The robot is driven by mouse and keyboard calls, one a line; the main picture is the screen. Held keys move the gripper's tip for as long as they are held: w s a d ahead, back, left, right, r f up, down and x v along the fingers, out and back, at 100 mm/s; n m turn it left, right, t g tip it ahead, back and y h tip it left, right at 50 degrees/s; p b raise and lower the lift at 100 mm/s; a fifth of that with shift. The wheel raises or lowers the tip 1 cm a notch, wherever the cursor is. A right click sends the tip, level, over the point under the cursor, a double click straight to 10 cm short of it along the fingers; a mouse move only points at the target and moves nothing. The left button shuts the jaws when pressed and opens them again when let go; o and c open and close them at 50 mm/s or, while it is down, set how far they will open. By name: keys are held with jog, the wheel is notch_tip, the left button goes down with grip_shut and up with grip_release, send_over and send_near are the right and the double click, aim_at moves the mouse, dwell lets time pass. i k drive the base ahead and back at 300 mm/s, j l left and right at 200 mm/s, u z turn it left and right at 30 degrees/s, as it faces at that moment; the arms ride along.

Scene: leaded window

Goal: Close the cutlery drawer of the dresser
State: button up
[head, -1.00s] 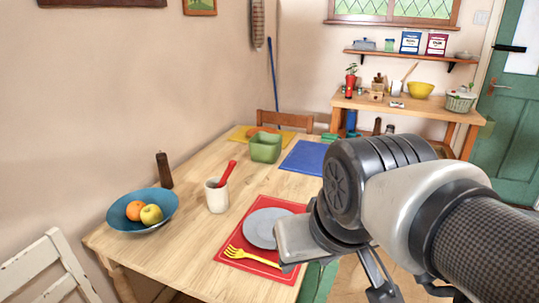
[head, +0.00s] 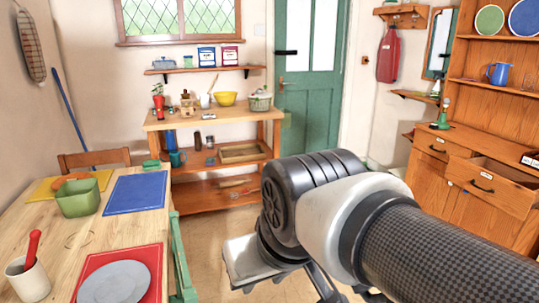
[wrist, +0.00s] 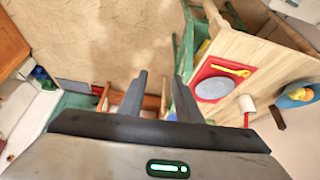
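The wooden dresser (head: 462,135) stands at the right of the head view. One of its drawers, the cutlery drawer by its place in the task as far as I can judge, is pulled out (head: 490,190), with a dark handle and a small label on its front. The drawer to its left (head: 437,148) looks shut. My gripper shows in the wrist view (wrist: 157,98) with its two fingers apart and nothing between them. It is over the floor, well apart from the dresser.
The dining table (head: 60,235) with mats, a green bowl (head: 78,197) and a grey plate (head: 115,283) is at the left. A green chair (head: 181,262) stands at its right side. A wooden workbench (head: 215,125) and green door (head: 306,95) are behind. Floor between is clear.

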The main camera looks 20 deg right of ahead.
aim_at(514, 191)
jog(key=j+z, duration=0.1)
jog(key=z, duration=1.55)
jog(key=i+j, duration=0.05)
